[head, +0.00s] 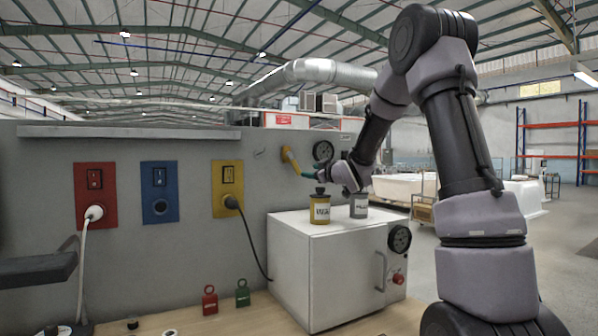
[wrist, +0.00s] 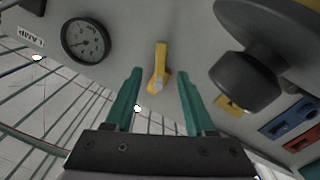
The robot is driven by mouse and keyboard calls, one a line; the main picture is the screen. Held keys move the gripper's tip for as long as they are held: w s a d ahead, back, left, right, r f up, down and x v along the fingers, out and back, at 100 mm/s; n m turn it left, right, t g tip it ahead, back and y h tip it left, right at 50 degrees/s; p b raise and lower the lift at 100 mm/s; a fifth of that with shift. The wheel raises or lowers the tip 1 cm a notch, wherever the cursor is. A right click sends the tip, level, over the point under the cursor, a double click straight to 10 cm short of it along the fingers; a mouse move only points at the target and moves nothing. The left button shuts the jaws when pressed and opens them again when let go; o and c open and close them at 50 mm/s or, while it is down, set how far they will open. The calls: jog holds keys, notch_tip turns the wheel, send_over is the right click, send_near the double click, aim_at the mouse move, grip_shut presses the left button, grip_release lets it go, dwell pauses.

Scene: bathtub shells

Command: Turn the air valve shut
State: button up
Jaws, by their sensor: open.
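The air valve's yellow lever (head: 289,155) is on the grey wall panel, left of a round gauge, in the head view. In the wrist view the yellow lever (wrist: 160,62) stands out from the panel near the middle, with a pale rounded end. My gripper (wrist: 159,72) is open, its two teal fingers apart with the lever seen in the gap between their tips. No finger visibly touches it. In the head view my gripper (head: 303,170) is close to the lever's lower end, and my own wrist hides part of it.
A pressure gauge (head: 323,151) is right of the lever. Below, a yellow canister (head: 320,210) and a grey canister (head: 358,206) stand on a white cabinet (head: 310,262). A large dark knobbed thing (wrist: 250,75) is close on the right in the wrist view. Red, blue and yellow sockets are at left.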

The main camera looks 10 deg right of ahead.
aim_at(298, 170)
jog(key=x, duration=1.1)
jog(key=shift+a, duration=0.2)
grip_shut()
dwell(1.0)
